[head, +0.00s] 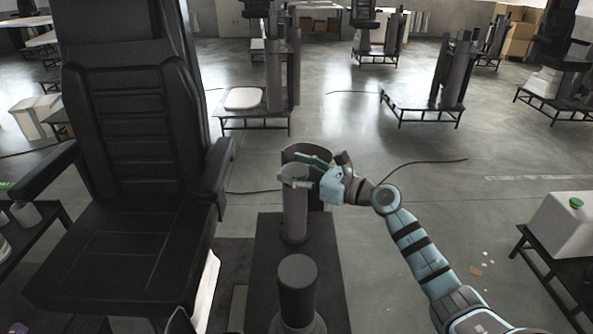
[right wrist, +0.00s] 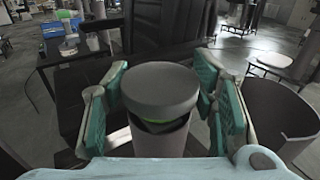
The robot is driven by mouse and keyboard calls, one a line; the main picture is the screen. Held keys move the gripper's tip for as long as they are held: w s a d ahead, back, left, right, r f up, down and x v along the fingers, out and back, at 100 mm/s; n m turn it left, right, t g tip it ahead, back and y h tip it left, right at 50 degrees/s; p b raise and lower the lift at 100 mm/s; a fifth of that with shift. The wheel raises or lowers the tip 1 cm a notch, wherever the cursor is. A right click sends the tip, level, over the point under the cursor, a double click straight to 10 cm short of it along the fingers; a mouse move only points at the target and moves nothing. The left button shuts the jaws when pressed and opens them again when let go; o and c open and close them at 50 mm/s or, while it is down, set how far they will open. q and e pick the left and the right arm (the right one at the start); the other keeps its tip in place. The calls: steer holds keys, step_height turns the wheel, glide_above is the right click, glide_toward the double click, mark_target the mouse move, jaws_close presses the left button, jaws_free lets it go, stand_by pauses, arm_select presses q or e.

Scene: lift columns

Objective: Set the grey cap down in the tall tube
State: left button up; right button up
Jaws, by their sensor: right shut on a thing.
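The grey cap (right wrist: 160,90) is a thick round disc between the green-padded fingers of my right gripper (right wrist: 163,112), which is shut on it. A lighter grey tube (right wrist: 163,140) stands directly below the cap in the right wrist view, with a dark gap and a bit of green between them. In the head view, my right gripper (head: 300,172) reaches in from the right, with the cap (head: 294,170) at the top of the upright grey tube (head: 295,218). Whether the cap touches the tube is hard to tell. My left gripper is out of view.
A wider open tube (right wrist: 280,112) stands to the right in the right wrist view, close to the gripper. A shorter dark cylinder (head: 297,285) stands nearer on the dark base (head: 265,235). A black seat (head: 130,180) fills the left.

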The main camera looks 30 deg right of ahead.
steer(key=shift+f, duration=0.3)
stand_by(0.4)
steer(key=o, duration=1.2)
step_height(320, 180, up, 7)
steer(key=p, duration=0.6)
steer(key=shift+r, duration=0.15)
steer(key=shift+s+d+f, duration=0.1)
steer(key=shift+f, duration=0.1)
